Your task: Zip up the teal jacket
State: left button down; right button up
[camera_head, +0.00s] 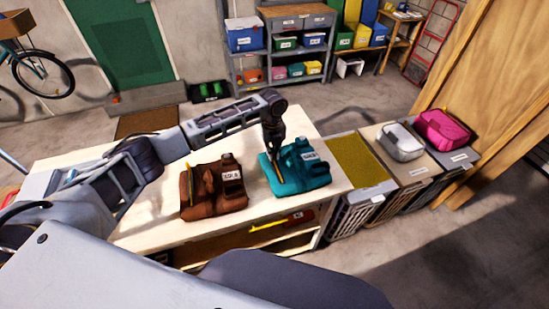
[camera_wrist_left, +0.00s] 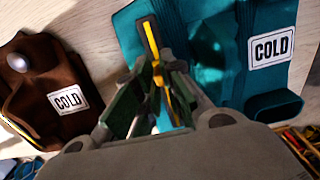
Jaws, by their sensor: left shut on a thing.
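The teal jacket (camera_head: 302,170) lies folded on the right part of the white table, with a white label on it. It also shows in the left wrist view (camera_wrist_left: 215,60), where the label reads COLD. A yellow zip strip (camera_wrist_left: 152,38) runs along the jacket's left part. My left gripper (camera_head: 275,158) is over the left part of the teal jacket. In the left wrist view its fingers (camera_wrist_left: 160,75) are shut around the yellow strip. The exact piece between the fingertips is partly hidden by them. My right gripper is not in view.
A brown jacket (camera_head: 213,190) with a label lies left of the teal one on the table (camera_head: 140,236). Labelled hampers (camera_head: 357,160) stand right of the table, one with a pink bundle (camera_head: 443,130). A shelf below the tabletop holds a yellow-handled item (camera_head: 282,222).

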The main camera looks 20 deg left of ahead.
pick_arm(q)
jog(key=shift+w+a+b, duration=0.15)
jog(key=shift+w+a, duration=0.5)
jog(key=shift+w, duration=0.35)
jog(key=shift+w+a+b, duration=0.15)
jog(key=shift+w+a, duration=0.5)
jog(key=shift+w, duration=0.3)
jog(key=c, duration=1.5)
grip_release()
jog(key=shift+r, duration=6.05)
jog(key=shift+f, duration=0.1)
